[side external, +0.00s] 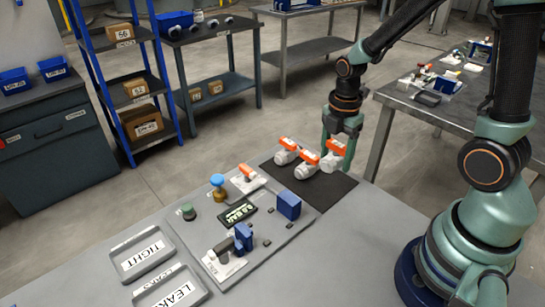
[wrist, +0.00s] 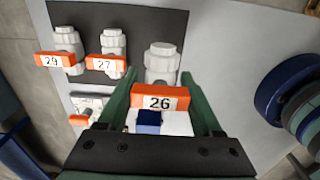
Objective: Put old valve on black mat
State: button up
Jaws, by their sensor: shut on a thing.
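The held valve (side external: 333,161) is white with an orange handle. In the wrist view its handle (wrist: 160,97) reads 26, and its white body reaches up past the fingers. My gripper (side external: 338,150) is shut on this valve at the right end of the black mat (side external: 325,188). The mat also shows in the wrist view (wrist: 85,19). I cannot tell whether the valve touches the mat. Two similar valves sit on the mat to its left: valve 27 (side external: 307,168) and valve 29 (side external: 286,154).
In front of the mat is a grey test panel with a blue knob (side external: 217,180), a display (side external: 238,215) and blue blocks (side external: 289,206). Trays marked TIGHT (side external: 170,254) and LEAKS lie at the left. The mat's front strip is clear.

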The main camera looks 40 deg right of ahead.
aim_at(330, 188)
jog(key=shift+f, duration=3.5)
jog(key=shift+f, duration=0.3)
jog(key=o, duration=1.6)
jog(key=shift+c, duration=0.2)
jog(key=shift+r, duration=0.1)
jog(key=shift+r, duration=3.65)
